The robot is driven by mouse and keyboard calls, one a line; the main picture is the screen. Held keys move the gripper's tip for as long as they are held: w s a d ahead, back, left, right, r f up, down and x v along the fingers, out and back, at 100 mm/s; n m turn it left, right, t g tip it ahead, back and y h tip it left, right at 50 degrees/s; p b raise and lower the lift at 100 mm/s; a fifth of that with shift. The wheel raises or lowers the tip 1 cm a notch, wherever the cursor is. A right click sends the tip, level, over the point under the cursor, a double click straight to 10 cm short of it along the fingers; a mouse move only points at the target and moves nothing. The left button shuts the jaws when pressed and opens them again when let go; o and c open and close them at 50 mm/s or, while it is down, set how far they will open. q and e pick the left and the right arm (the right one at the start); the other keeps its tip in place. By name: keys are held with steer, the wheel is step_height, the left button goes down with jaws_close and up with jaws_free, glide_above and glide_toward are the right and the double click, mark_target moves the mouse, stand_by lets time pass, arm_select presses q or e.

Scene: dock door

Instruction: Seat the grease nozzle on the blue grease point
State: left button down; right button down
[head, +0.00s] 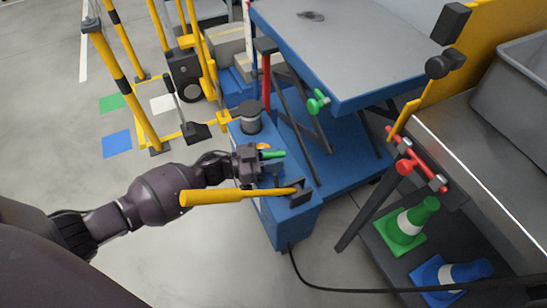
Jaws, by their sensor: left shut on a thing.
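My left gripper (256,162) is shut on a small piece at the top of a blue cabinet (285,222). A green bar-like part (272,154) and a bit of orange show just beyond the fingers. The fingers hide most of the held piece, so I cannot tell whether it is the grease nozzle. No blue grease point can be made out. My right gripper is not in view.
A yellow lever (235,195) crosses in front of the cabinet. A black canister (250,117) stands behind my gripper. A black hose (330,286) runs right along the floor. Yellow rails (125,85) stand left.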

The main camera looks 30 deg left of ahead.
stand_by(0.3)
arm_select(q)
steer(key=shift+f+b, duration=0.3)
steer(key=shift+f, duration=0.35)
stand_by(0.3)
steer(key=c, duration=1.2)
jaws_free()
steer(key=shift+a, duration=0.1)
steer(key=shift+p+v, duration=0.45)
steer(key=shift+v, duration=5)
